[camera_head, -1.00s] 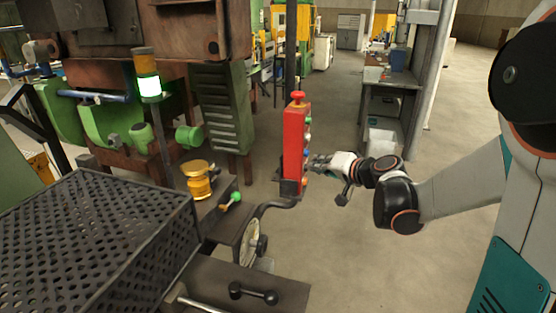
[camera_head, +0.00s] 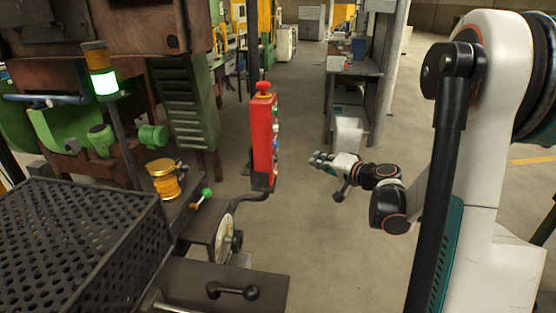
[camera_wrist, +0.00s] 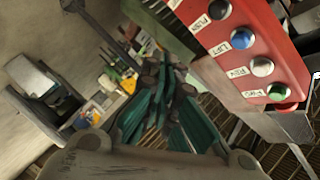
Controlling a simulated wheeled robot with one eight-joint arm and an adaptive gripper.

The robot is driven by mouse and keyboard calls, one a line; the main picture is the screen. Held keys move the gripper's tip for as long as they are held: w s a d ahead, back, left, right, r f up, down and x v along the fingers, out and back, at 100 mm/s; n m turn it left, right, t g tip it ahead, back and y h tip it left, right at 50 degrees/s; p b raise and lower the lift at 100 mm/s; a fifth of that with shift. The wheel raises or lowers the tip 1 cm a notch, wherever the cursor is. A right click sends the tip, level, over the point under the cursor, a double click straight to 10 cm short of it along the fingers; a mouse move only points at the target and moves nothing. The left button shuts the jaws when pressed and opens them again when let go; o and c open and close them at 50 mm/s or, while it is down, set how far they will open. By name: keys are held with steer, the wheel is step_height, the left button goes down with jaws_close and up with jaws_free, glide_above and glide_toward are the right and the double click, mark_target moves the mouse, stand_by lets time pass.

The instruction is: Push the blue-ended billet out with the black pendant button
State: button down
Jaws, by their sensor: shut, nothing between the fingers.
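The red pendant (camera_head: 264,140) hangs upright near the middle of the head view, with a red mushroom button (camera_head: 263,88) on top. In the wrist view the pendant's face (camera_wrist: 228,62) is at upper right, tilted. Its black button (camera_wrist: 219,9) is at the top edge, followed by blue (camera_wrist: 242,38), pale grey (camera_wrist: 262,66) and green (camera_wrist: 278,92) buttons. My gripper (camera_head: 318,159) is shut and empty, to the right of the pendant's lower part and apart from it. My fingers (camera_wrist: 172,85) also show in the wrist view. I see no blue-ended billet.
The rusty furnace housing (camera_head: 150,38) stands at the left, with a lit green stack lamp (camera_head: 104,82). A perforated black guard (camera_head: 70,250), a yellow pot (camera_head: 163,178) and a green-knobbed lever (camera_head: 206,193) are in front. A workbench (camera_head: 352,68) stands behind. Floor right of the pendant is clear.

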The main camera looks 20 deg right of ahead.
steer(key=w+a, duration=0.4)
steer(key=a, duration=0.2)
steer(key=shift+w+a, duration=0.3)
steer(key=shift+a, duration=0.1)
steer(key=shift+w+a, duration=0.1)
steer(key=shift+a, duration=0.05)
stand_by(1.2)
steer(key=shift+w+a, duration=0.15)
steer(key=shift+a, duration=0.05)
steer(key=shift+w+a, duration=0.25)
steer(key=shift+a, duration=0.2)
stand_by(0.8)
steer(key=shift+d, duration=0.15)
steer(key=shift+s+d, duration=0.5)
steer(key=shift+d, duration=0.15)
stand_by(0.3)
steer(key=shift+s+d+b, duration=0.2)
steer(key=shift+s+d, duration=0.5)
steer(key=shift+d, duration=0.35)
steer(key=shift+s+d+b, duration=0.2)
steer(key=shift+s+d, duration=0.5)
steer(key=shift+d, duration=0.3)
stand_by(1.0)
